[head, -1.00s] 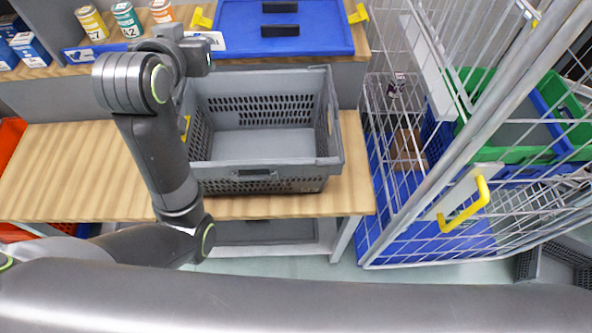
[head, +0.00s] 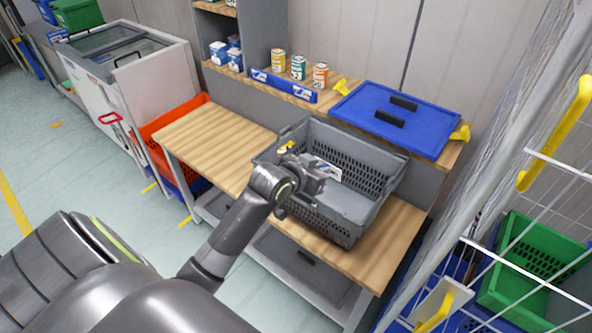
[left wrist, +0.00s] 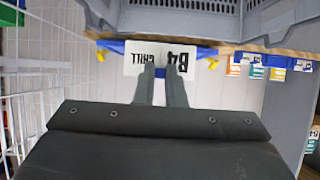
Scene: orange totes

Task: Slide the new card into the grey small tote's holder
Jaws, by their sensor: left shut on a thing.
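The grey small tote (head: 345,228) sits on the wooden bench, open side up and empty as far as I see. My left gripper (head: 314,172) appears over the tote's left part in the head view. It is shut on a white card (head: 327,170). In the left wrist view the gripper's fingers (left wrist: 163,72) grip the card (left wrist: 145,62), whose black print, "CHILL" and "B4", appears upside down. Part of the grey tote (left wrist: 190,20) shows at the top of that view, apart from the card. I cannot make out the tote's holder. My right gripper is out of view.
A blue lid (head: 375,105) with yellow clips lies on the raised shelf behind the tote, beside several cans (head: 298,68). A wire cage cart (head: 545,175) with a green crate (head: 530,262) stands at the right. The bench's left part (head: 215,140) is clear.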

